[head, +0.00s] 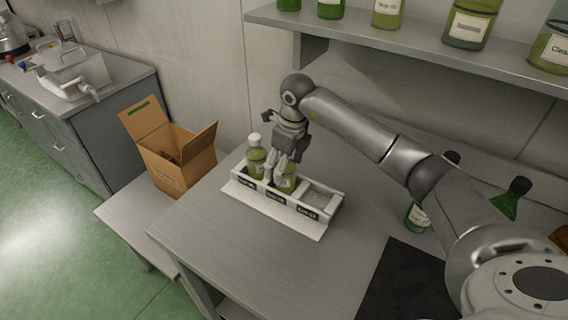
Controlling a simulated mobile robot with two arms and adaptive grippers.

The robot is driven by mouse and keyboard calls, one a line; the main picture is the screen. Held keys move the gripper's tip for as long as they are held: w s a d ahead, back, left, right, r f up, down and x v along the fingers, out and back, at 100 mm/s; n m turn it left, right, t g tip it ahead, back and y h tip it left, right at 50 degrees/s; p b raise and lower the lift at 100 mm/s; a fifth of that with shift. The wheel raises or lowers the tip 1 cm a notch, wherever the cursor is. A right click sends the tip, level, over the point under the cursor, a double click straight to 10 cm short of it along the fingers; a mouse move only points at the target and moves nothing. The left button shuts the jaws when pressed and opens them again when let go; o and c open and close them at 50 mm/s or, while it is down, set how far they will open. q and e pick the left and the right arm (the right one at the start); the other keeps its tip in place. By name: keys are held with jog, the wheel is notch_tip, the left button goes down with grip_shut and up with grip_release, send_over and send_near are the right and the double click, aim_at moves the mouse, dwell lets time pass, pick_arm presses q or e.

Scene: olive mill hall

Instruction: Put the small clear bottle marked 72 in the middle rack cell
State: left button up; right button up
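The rack (271,208) stands on the table with three cells in a row, each with a dark label on its front. A bottle with green-yellow content and a white cap (256,163) stands in the left cell. A similar bottle (288,182) stands upright at the middle cell, its top hidden by my gripper. The right cell looks empty. My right gripper (275,172) points down at the middle cell, its fingers at this bottle; whether they are closed on it is unclear. The number 72 cannot be read on either bottle. My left gripper is out of view.
An open cardboard box (170,165) stands left of the table (215,255). A black mat (408,285) lies at the front right. Green bottles (513,197) stand behind my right arm. A shelf (390,38) with jars hangs above. The table's front left is clear.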

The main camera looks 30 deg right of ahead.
jog(key=shift+r, duration=0.15)
jog(key=r, duration=0.4)
jog(key=s+r+b, duration=0.1)
jog(key=r, duration=0.3)
jog(key=d+r+b, duration=0.1)
jog(key=r, duration=0.3)
jog(key=shift+s, duration=0.3)
jog(key=shift+f, duration=0.15)
